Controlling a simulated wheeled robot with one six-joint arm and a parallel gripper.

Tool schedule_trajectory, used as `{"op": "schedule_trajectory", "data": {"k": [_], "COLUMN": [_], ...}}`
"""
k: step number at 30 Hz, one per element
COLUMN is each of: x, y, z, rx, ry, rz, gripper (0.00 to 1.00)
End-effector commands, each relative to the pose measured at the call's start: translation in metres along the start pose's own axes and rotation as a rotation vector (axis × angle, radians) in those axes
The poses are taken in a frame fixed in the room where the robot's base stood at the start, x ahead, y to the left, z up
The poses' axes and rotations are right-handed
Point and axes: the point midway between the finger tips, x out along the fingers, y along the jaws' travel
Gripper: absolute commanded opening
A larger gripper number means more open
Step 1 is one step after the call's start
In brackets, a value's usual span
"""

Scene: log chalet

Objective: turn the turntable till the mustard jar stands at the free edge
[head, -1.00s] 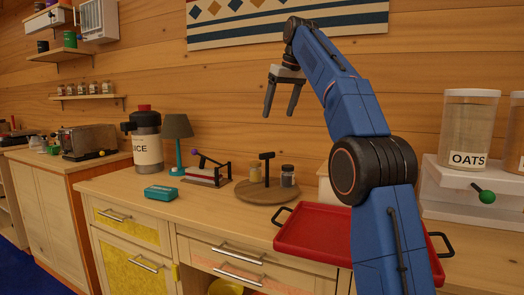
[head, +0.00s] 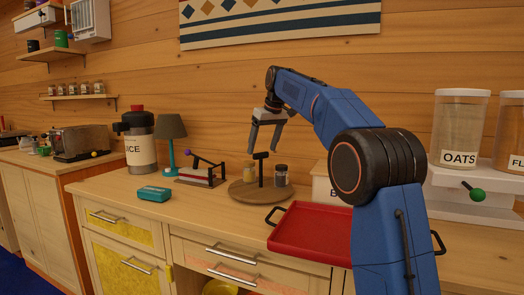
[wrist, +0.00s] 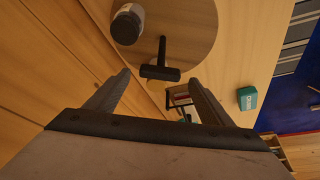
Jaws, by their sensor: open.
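The round wooden turntable (head: 258,196) sits on the counter and also shows in the wrist view (wrist: 196,38). A black T-shaped handle (head: 261,156) rises from it. My gripper (head: 264,149) is open and empty above the turntable. In the wrist view the handle's crossbar (wrist: 160,72) appears between my fingertips (wrist: 158,78).
A red tray (head: 312,232) lies right of the turntable, near the counter's front edge. A white box (head: 325,186) stands behind the tray.

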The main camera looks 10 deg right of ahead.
Motion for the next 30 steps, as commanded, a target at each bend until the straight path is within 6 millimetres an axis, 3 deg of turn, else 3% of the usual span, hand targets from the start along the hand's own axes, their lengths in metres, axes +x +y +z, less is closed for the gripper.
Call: {"op": "schedule_trajectory", "data": {"k": [6,16,24,30], "x": [0.017,0.020,0.020,0.019], "y": [0.000,0.000,0.000,0.002], "z": [0.000,0.000,0.000,0.003], "rx": [0.000,0.000,0.000,-0.005], "ry": [0.000,0.001,0.001,0.000], "rz": [0.000,0.001,0.001,-0.001], "gripper": [0.75,0.75,0.16,0.16]}}
